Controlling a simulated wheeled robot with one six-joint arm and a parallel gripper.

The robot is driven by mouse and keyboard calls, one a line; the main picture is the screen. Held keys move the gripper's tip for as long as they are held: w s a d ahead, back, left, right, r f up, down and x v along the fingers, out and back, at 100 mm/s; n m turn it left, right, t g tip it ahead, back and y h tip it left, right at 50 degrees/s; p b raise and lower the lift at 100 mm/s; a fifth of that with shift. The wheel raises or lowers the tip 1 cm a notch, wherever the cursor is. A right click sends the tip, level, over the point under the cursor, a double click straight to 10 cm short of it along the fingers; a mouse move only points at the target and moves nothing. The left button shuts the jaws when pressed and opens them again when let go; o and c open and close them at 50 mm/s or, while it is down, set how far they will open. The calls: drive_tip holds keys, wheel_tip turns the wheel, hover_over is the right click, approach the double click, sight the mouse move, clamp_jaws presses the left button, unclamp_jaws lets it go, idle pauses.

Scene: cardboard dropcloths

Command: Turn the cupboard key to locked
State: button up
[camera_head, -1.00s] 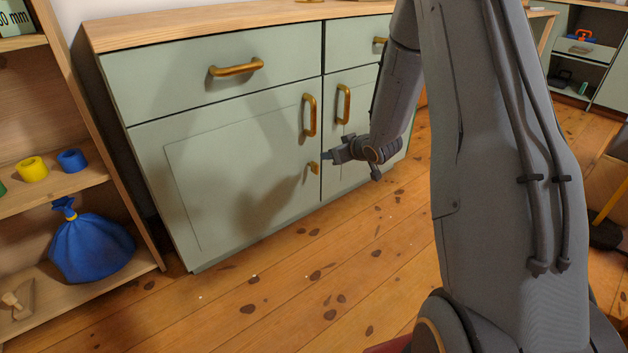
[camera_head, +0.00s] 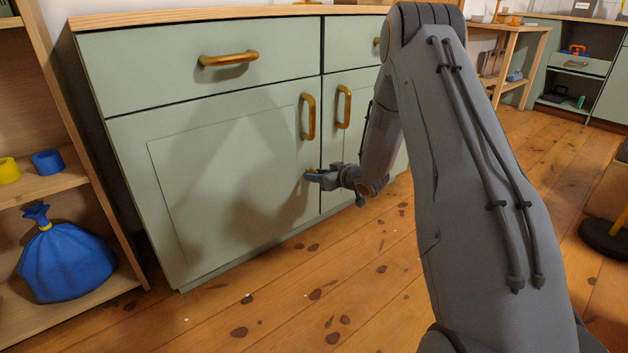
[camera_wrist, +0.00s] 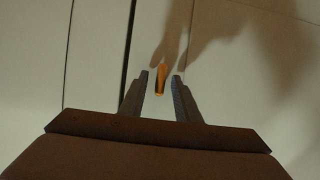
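The cupboard (camera_head: 190,115) is pale green with brass handles. Its key (camera_head: 309,170) is a small brass piece low on the left door's right edge, mostly hidden by my gripper in the head view. In the wrist view the key (camera_wrist: 160,78) shows as a narrow orange upright shape. My gripper (camera_head: 316,176) is at the key, reaching in from the right. In the wrist view my gripper (camera_wrist: 161,82) is open, with one fingertip on each side of the key and a visible gap on both sides.
Brass upright handles (camera_head: 308,117) stand above the key on both doors. A dark seam (camera_wrist: 129,50) between the doors runs beside the key. An open shelf (camera_head: 100,285) with a blue bag (camera_head: 65,262) stands at the left. The wooden floor before the cupboard is clear.

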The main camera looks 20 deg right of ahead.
drive_tip(key=shift+w+a+f, duration=0.25)
drive_tip(key=shift+w+f, duration=0.05)
drive_tip(key=shift+w, duration=0.3)
clamp_jaws()
